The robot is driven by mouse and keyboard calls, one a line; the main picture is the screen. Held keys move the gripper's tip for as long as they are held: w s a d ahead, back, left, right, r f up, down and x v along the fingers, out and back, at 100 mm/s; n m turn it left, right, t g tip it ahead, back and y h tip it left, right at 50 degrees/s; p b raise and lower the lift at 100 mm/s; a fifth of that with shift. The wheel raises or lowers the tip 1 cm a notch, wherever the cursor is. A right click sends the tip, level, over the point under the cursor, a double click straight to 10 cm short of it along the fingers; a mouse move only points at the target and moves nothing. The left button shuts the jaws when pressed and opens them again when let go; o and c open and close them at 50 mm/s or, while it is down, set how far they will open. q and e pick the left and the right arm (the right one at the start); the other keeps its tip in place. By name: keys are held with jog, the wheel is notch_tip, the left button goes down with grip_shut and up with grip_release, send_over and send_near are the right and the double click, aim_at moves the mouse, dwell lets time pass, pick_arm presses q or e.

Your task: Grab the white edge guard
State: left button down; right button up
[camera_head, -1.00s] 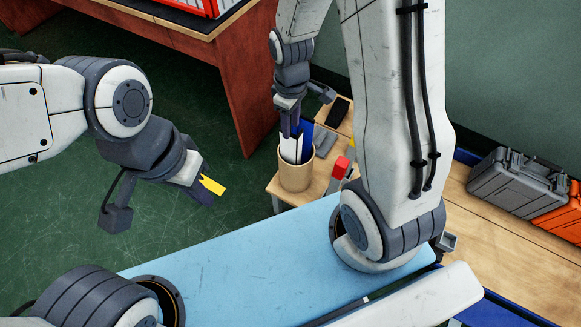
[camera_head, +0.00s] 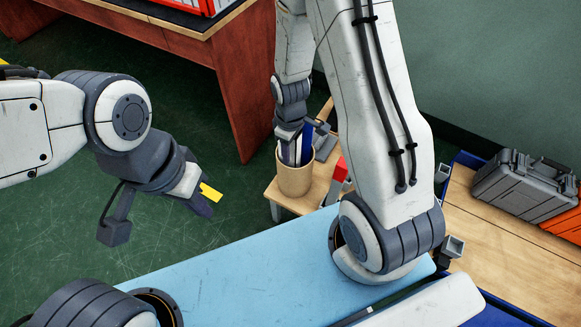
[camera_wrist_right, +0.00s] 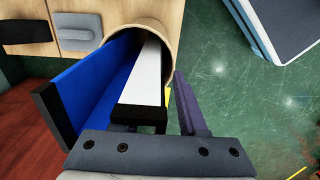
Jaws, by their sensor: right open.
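The white edge guard (camera_wrist_right: 146,75) is a long white strip with a black end, standing in a round tan holder (camera_wrist_right: 160,30). A blue piece (camera_wrist_right: 95,85) with a black edge leans beside it on the left. In the head view the holder (camera_head: 295,178) is on a small wooden table. My right gripper (camera_head: 291,130) is over the holder's mouth, pointing down. In the right wrist view its right finger is to the right of the white guard, with a gap; its other finger is mostly hidden. My left gripper (camera_head: 203,198) hangs over the floor beside a yellow patch; its jaw opening is unclear.
A red object (camera_head: 340,170) is beside the holder on the small table (camera_head: 322,187). A light blue flat surface (camera_head: 250,270) lies in front. A grey case (camera_head: 522,187) and an orange case (camera_head: 568,222) stand on the right. A brown bench (camera_head: 240,90) stands behind.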

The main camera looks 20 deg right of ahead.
jog(key=shift+r, duration=0.1)
grip_shut()
dwell(1.2)
